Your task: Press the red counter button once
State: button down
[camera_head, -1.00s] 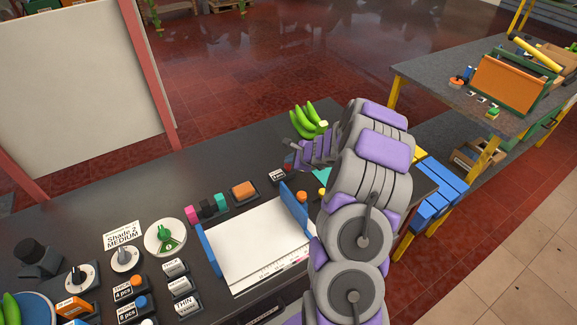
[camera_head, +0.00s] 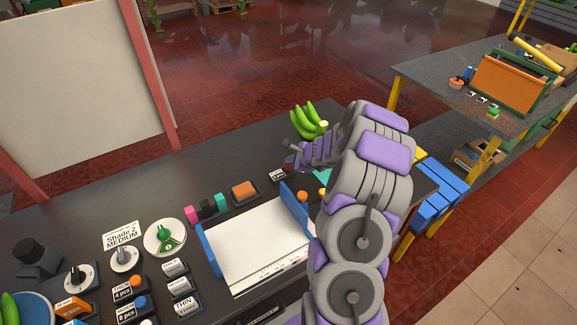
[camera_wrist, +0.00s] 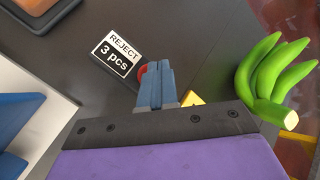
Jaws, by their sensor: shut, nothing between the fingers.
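The red counter button (camera_wrist: 143,71) shows in the wrist view as a small red curved edge, mostly hidden behind my fingers. It lies just right of a black-and-white card (camera_wrist: 117,53) reading "REJECT 3 pcs". My gripper (camera_wrist: 158,66) is shut and empty, its blue fingertips overlapping the button in the picture. I cannot tell whether they touch it. In the head view my gripper (camera_head: 289,145) is above the far edge of the dark counter, past the same card (camera_head: 278,175).
A green banana bunch (camera_wrist: 272,72) lies close right of my fingers. A yellow piece (camera_wrist: 193,98) is partly hidden by my gripper. A white tray (camera_head: 258,243) with blue sides and an orange block (camera_head: 244,190) stand on the counter (camera_head: 120,198).

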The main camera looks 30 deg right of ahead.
aim_at(289, 167)
jog(key=shift+f, duration=0.2)
jog(key=shift+a+r, duration=0.1)
dwell(0.4)
jog(key=shift+w+a+r+p, duration=0.1)
jog(key=shift+a+r+p, duration=0.15)
jog(key=shift+r+p, duration=0.55)
jog(key=shift+r, duration=0.15)
notch_tip(289, 167, up, 5)
jog(key=p, duration=0.4)
dwell(0.6)
